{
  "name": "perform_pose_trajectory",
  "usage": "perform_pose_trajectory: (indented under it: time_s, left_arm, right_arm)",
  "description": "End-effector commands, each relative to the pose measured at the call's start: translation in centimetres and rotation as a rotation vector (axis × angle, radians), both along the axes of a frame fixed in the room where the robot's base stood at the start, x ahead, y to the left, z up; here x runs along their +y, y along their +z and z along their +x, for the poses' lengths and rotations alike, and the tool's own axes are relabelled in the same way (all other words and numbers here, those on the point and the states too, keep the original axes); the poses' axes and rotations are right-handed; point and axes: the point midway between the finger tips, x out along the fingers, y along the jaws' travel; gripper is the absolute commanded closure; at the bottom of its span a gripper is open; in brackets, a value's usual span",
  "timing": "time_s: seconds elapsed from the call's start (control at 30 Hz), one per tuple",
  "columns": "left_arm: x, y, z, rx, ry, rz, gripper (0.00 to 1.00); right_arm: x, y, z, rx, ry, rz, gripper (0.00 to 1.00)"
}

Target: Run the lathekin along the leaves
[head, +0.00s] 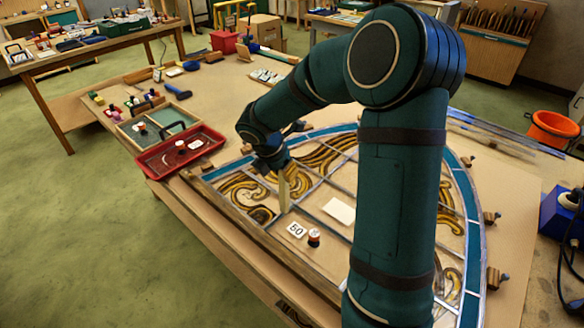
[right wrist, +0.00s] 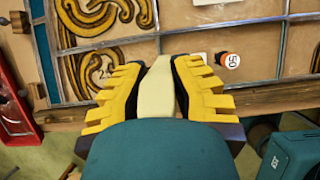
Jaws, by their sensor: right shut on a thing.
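The leaded panel (head: 318,195) lies on the workbench, a curved frame with blue border glass, yellow-brown scroll pieces and grey lead strips. My right gripper (head: 272,162) is over its left part, fingers pointing down. The right gripper (right wrist: 157,85) is shut on the lathekin (right wrist: 156,92), a pale, flat stick held between its yellow fingers. In the head view the lathekin (head: 284,190) stands nearly upright, its lower end at the panel near a lead strip. I cannot tell whether it touches the lead leaves. My left gripper is not in view.
A wooden batten (head: 240,232) edges the panel. A red tray (head: 150,164) stands left. Small blocks surround the curved rim.

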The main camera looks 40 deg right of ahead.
Motion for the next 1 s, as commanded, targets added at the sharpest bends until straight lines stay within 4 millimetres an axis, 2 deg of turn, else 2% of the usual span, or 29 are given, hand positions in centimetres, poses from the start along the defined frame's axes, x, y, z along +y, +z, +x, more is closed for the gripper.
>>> perform_pose_trajectory:
  time_s: [0.3, 0.5, 0.67, 1.0]
  left_arm:
    - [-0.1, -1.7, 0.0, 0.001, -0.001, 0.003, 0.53]
    - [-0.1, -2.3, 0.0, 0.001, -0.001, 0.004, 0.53]
    - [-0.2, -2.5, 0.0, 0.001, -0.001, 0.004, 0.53]
    - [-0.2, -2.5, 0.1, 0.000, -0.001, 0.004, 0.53]
  right_arm:
    - [4.1, -0.1, -0.4, -0.001, 0.003, 0.000, 1.00]
    - [6.1, -0.1, -0.5, -0.001, 0.001, 0.000, 1.00]
    - [6.9, 0.0, -0.6, 0.000, 0.001, -0.001, 1.00]
    - [6.8, -0.4, -0.6, 0.000, -0.001, 0.000, 1.00]
